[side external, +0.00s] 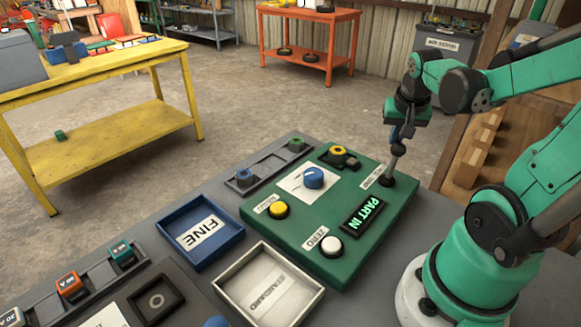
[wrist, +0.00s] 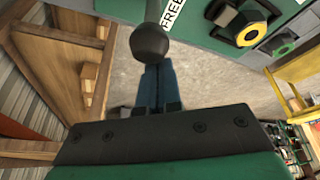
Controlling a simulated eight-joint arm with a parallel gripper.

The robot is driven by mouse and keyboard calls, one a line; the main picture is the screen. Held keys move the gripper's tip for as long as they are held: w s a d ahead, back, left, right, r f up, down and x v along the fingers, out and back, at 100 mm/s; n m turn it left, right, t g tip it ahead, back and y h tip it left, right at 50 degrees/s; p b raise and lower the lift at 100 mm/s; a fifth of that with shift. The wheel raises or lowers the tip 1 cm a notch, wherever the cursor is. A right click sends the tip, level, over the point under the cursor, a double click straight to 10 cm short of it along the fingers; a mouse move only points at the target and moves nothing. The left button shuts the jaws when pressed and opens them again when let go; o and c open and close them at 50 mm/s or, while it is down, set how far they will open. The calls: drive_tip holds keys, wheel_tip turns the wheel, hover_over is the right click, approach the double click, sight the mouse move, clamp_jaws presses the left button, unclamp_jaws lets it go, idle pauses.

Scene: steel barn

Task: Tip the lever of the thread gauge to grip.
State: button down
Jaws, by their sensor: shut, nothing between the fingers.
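The thread gauge is a green box (side external: 290,255) on the grey bench, with a lit "PART IN" display (side external: 362,215). Its lever (side external: 392,166) stands at the box's far right corner, leaning slightly right in the side view. In the wrist view the lever's dark ball knob (wrist: 149,42) is at top centre, with a label reading "FREE" (wrist: 172,14) beside it. My gripper (side external: 397,140) is shut and empty at the top of the lever. Its blue fingers (wrist: 153,85) overlap the knob in the wrist view; I cannot tell whether they touch.
The box also carries a blue knob (side external: 313,177), a yellow button (side external: 278,209), a white button (side external: 331,246) and a yellow-ringed black part (side external: 339,155). A blue "FINE" tray (side external: 180,251) and a white "STANDARD" tray (side external: 300,310) lie beside it. Space beyond the lever is open.

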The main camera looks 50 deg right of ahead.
drive_tip(key=shift+a+r+h, duration=0.25)
drive_tip(key=shift+a+h, duration=0.75)
drive_tip(key=shift+h, duration=0.1)
drive_tip(key=a+h, duration=0.2)
drive_tip(key=shift+a+n+h, duration=0.15)
drive_tip(key=shift+n+h, duration=0.15)
drive_tip(key=shift+a, duration=0.55)
drive_tip(key=shift+a, duration=0.1)
drive_tip(key=shift+f, duration=0.1)
